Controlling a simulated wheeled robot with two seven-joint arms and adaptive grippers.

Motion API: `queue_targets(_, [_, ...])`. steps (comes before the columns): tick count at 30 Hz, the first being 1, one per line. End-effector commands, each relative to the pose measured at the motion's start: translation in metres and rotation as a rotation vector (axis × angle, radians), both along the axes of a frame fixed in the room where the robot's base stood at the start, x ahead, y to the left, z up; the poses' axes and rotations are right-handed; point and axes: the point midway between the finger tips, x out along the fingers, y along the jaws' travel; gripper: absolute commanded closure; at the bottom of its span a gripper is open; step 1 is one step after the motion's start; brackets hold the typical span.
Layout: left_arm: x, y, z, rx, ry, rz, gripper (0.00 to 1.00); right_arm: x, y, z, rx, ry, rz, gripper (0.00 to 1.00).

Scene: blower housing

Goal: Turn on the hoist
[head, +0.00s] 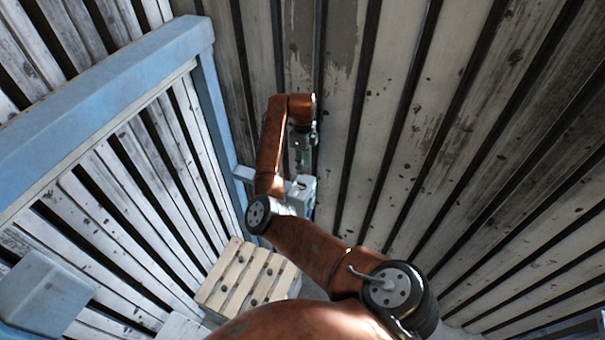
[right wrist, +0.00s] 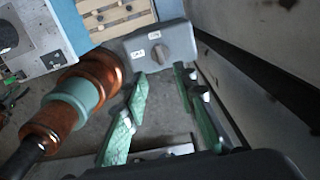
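A grey switch box (right wrist: 158,48) with a dark rotary knob (right wrist: 160,54) and two small white labels is in the right wrist view. My right gripper (right wrist: 162,80) has its two green-padded fingers spread apart, with nothing between them. The fingertips point at the box, just short of its near face, with the knob roughly between their lines. In the head view my right gripper (head: 313,134) is small beside the wall at the end of the brown arm, partly hidden. My left gripper is not in view. I cannot make out the hoist itself.
A brown and teal ringed cylinder (right wrist: 78,98) lies close left of the fingers. A wooden pallet (head: 248,278) is below, a blue beam frame (head: 110,95) at left. A slatted wall (head: 470,130) runs close along the right.

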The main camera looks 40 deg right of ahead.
Motion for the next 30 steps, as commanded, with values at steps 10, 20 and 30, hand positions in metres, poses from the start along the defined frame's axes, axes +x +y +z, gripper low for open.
queue_targets(10, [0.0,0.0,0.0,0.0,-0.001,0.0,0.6,0.0,0.0,0.025,0.0,-0.001,-0.002,0.74])
queue_targets(20, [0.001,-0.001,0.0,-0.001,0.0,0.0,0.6,0.0,0.0,0.025,0.0,0.0,-0.001,0.74])
queue_targets(30, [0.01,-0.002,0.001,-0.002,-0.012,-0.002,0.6,-0.004,-0.004,0.025,0.0,0.0,-0.008,0.74])
